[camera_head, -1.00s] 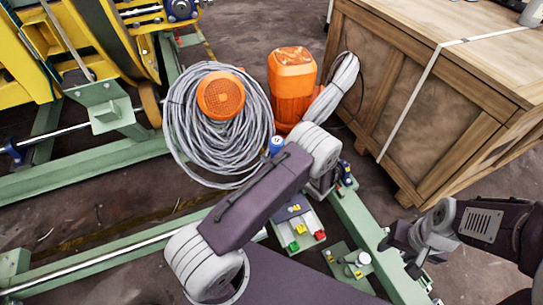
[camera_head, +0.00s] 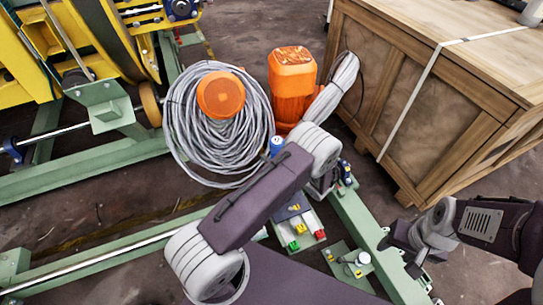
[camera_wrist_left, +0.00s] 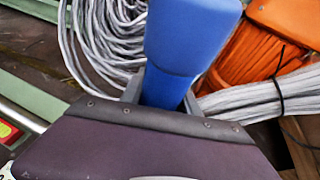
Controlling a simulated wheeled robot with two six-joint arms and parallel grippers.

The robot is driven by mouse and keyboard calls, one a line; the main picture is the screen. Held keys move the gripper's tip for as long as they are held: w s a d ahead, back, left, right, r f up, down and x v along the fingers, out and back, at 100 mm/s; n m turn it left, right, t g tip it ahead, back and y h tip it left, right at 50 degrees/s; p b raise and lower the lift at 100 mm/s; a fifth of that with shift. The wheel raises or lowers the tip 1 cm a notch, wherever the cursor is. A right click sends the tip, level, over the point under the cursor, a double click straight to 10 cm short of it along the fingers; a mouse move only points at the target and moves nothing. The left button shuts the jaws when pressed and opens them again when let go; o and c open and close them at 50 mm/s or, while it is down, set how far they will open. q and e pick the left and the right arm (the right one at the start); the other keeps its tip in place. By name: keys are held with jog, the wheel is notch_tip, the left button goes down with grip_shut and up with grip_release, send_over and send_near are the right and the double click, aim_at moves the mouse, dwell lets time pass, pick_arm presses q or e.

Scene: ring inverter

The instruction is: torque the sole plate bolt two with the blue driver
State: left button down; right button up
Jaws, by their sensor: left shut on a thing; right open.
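The blue driver (camera_wrist_left: 190,45) stands up large in the left wrist view, between the fingers of my left gripper (camera_wrist_left: 162,92), which is shut on it. Its blue top (camera_head: 277,146) shows in the head view just behind my left wrist; its lower part and tip are hidden. A green plate (camera_head: 341,254) with a grey bolt-like part (camera_head: 363,258) lies on the green frame right of my left arm. Which bolt is number two I cannot tell. My right gripper (camera_head: 399,256) is open and empty above the frame at right.
A grey cable coil (camera_head: 180,135) with an orange cap and an orange motor (camera_head: 293,85) stand behind my left gripper. A wooden crate (camera_head: 455,120) fills the upper right. A small panel (camera_head: 308,239) with red, green and yellow pieces lies beside my left arm.

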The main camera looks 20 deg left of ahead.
dwell(0.6)
pick_arm(q)
jog(key=shift+r+p, duration=2.3)
jog(key=shift+r, duration=0.25)
